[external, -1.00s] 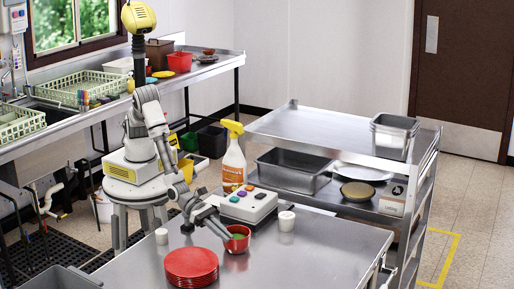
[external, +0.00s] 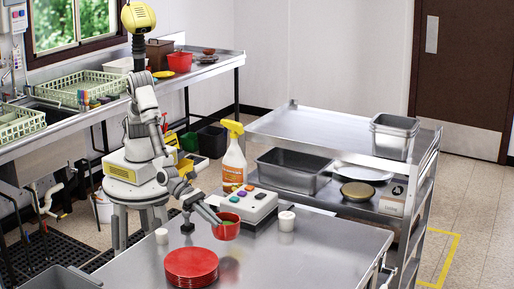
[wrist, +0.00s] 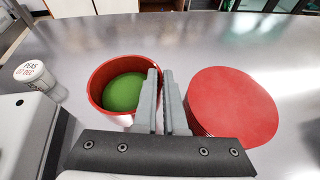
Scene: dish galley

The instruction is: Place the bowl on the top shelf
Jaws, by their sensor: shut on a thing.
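A red bowl (external: 228,232) with green contents hangs just above the steel table, with a faint red reflection below it. My gripper (external: 216,219) is shut on the bowl's rim on its near-left side. In the wrist view the bowl (wrist: 97,88) is left of the closed fingers (wrist: 165,100), which cover part of its right wall. The top shelf (external: 320,128) of the steel cart is at the back right, apart from the bowl. It is mostly bare, with stacked grey pans (external: 394,138) at its right end.
A stack of red plates (external: 190,266) stands close to the bowl. A button box (external: 245,205), a spray bottle (external: 234,165) and a white tub (external: 287,222) stand between the bowl and the cart. The cart's lower shelf holds a grey pan (external: 292,172) and plates.

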